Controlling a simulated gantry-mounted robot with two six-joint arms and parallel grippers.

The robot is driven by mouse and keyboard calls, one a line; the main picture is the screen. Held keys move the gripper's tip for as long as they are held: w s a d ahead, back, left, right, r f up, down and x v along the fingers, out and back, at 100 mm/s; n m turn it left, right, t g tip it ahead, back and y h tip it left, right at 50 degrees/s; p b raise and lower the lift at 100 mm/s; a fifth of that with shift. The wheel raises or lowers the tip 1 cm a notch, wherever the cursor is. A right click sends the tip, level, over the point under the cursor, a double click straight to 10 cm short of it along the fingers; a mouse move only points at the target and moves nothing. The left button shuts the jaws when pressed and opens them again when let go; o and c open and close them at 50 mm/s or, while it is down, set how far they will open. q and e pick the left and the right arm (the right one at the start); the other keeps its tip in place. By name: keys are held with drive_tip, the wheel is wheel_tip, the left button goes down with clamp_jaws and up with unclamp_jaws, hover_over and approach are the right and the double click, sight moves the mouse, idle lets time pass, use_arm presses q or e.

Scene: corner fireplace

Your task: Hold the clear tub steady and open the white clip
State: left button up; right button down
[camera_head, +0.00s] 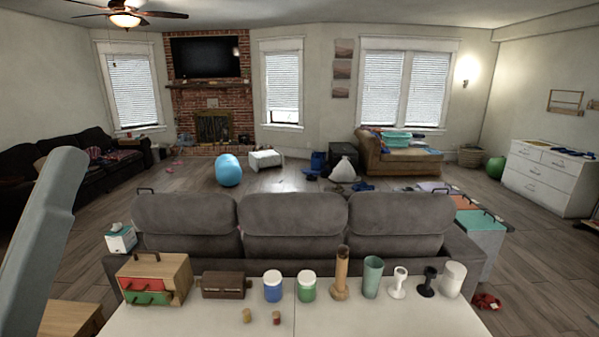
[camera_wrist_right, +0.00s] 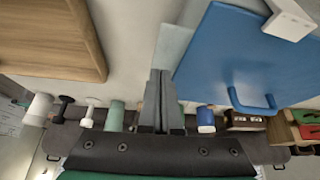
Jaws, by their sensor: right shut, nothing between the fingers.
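In the right wrist view, a white clip (camera_wrist_right: 290,18) sits at the top right, on the edge of a large blue panel (camera_wrist_right: 225,50) with a blue loop handle. A pale translucent strip (camera_wrist_right: 172,45) shows along the panel's left edge; it may be the wall of the clear tub, most of which is hidden or out of frame. My right gripper (camera_wrist_right: 160,95) is shut and empty, its fingertips near the lower left of the panel and apart from the clip. The head view shows neither tub nor clip. My left gripper is in neither view; only a grey arm link shows.
The white table (camera_head: 390,318) holds a small drawer unit (camera_head: 153,277), a brown box (camera_head: 224,285), blue-labelled (camera_head: 273,286) and green-labelled (camera_head: 306,286) jars, and several cups. A wooden board (camera_wrist_right: 50,40) lies at the wrist view's left. A grey sofa (camera_head: 293,225) stands behind the table.

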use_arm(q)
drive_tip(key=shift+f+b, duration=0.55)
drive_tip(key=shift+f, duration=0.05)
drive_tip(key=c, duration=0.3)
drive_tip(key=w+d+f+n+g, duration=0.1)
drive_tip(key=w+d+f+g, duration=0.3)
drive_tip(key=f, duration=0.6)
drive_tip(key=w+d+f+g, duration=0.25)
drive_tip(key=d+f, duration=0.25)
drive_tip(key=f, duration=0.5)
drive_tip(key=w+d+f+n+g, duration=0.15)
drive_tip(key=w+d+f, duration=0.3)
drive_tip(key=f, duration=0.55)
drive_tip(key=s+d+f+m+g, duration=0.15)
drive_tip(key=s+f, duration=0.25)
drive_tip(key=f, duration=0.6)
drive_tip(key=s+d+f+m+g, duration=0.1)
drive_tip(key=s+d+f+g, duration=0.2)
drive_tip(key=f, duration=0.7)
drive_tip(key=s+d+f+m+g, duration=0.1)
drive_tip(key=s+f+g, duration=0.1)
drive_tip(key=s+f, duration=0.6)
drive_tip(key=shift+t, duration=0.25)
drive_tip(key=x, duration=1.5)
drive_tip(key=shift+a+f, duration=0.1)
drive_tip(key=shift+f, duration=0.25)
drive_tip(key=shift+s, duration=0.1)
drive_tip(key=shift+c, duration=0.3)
